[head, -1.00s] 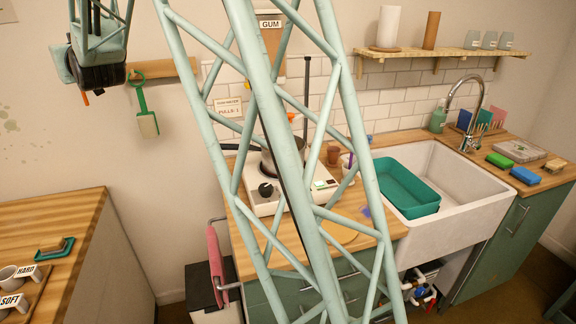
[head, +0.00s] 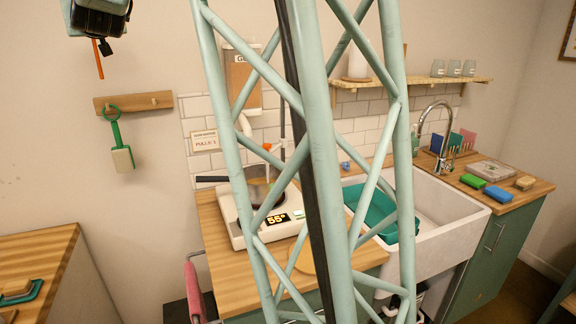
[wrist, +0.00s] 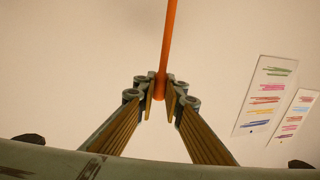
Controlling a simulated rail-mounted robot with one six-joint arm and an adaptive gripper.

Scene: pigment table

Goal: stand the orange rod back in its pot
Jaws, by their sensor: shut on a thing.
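My gripper (head: 103,44) is at the top left of the head view, high in front of the wall. It is shut on the orange rod (head: 98,62), which hangs below it, slightly tilted. In the wrist view, the fingertips (wrist: 160,100) pinch the orange rod (wrist: 169,40) near one end, and the rod runs up out of the picture. A dark saucepan (head: 262,190) stands on the white hotplate (head: 236,225), whose display reads 55°. I cannot pick out the rod's own pot; my lattice column hides part of the counter.
A green-handled scraper (head: 121,155) hangs from a wooden wall rail below my gripper. A teal basin (head: 375,212) sits in the white sink (head: 432,252). Sponges lie at right. In the wrist view, charts (wrist: 266,95) with coloured strokes hang on the wall.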

